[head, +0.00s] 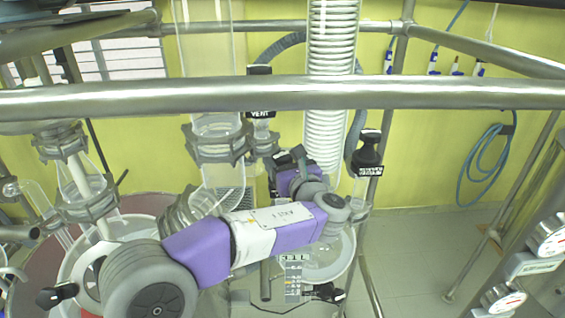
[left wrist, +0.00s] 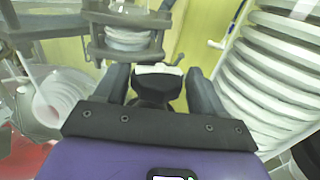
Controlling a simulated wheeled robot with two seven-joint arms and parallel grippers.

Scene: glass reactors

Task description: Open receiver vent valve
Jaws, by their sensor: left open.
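The vent valve's black knob (head: 260,70) shows in the head view with a VENT label (head: 260,114) below it, just left of the white coiled condenser. My left gripper (head: 283,158) is below and slightly right of that label, partly hidden behind its own wrist. In the left wrist view my left gripper (left wrist: 160,82) is open. A black handle (left wrist: 155,88) with a pale top edge stands between its two fingers, with gaps on both sides. It looks like the vent valve, but its label is unreadable there. My right gripper is not in view.
A steel rail (head: 450,94) crosses in front. The white coil (head: 330,100) stands close on the right, and a metal clamp flange (head: 215,142) on the left. Another labelled black knob (head: 369,145) is farther right. Gauges (head: 548,238) are at the right edge.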

